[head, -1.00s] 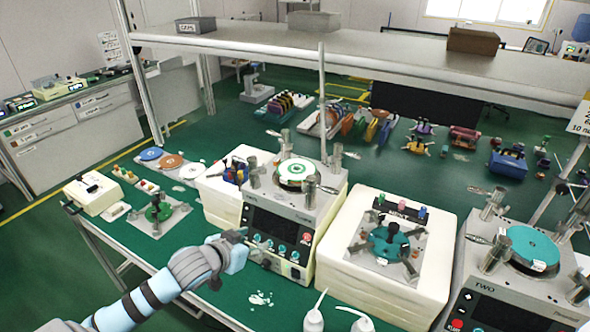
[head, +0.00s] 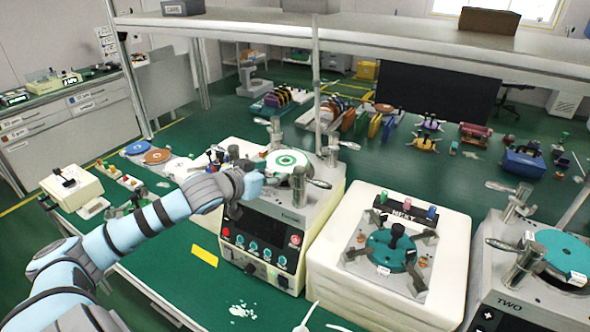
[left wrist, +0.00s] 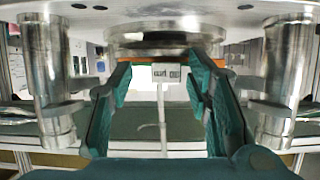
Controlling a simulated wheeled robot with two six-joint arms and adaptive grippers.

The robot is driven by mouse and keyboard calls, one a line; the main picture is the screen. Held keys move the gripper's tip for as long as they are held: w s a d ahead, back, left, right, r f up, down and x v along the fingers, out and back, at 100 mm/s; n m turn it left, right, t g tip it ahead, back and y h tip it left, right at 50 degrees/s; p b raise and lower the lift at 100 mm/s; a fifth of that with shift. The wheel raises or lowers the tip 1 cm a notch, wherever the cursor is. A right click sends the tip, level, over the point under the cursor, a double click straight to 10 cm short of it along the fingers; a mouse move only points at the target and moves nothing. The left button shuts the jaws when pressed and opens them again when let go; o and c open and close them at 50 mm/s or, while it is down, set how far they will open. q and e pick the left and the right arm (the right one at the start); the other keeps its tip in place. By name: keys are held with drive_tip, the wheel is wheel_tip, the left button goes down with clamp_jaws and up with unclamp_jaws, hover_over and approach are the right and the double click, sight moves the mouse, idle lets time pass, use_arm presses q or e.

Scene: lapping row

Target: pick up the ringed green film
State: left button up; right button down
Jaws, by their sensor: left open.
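The ringed green film (head: 287,161), white with a green ring, lies on top of the round plate of the middle machine (head: 268,222). My left gripper (head: 250,184) is at the left front of that plate, close to the film; whether it touches is not clear. In the left wrist view its two teal fingers (left wrist: 163,82) are spread with nothing seen held between them. A round metal plate (left wrist: 165,38) and metal posts stand just beyond the fingers. I cannot make out the film's face there.
Clamp handles (head: 318,183) stick out around the plate. A white block with a teal disc fixture (head: 391,250) stands to the right, then another machine with a teal disc (head: 563,252). A shelf (head: 360,35) spans above. A yellow strip (head: 204,256) lies on the green bench.

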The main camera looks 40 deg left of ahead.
use_arm(q)
drive_tip(key=shift+r, duration=0.1)
drive_tip(key=shift+s+a+r, duration=0.2)
drive_tip(key=shift+s+a, duration=0.05)
drive_tip(key=shift+s, duration=0.25)
drive_tip(key=c, duration=0.8)
clamp_jaws()
drive_tip(key=shift+w, duration=0.1)
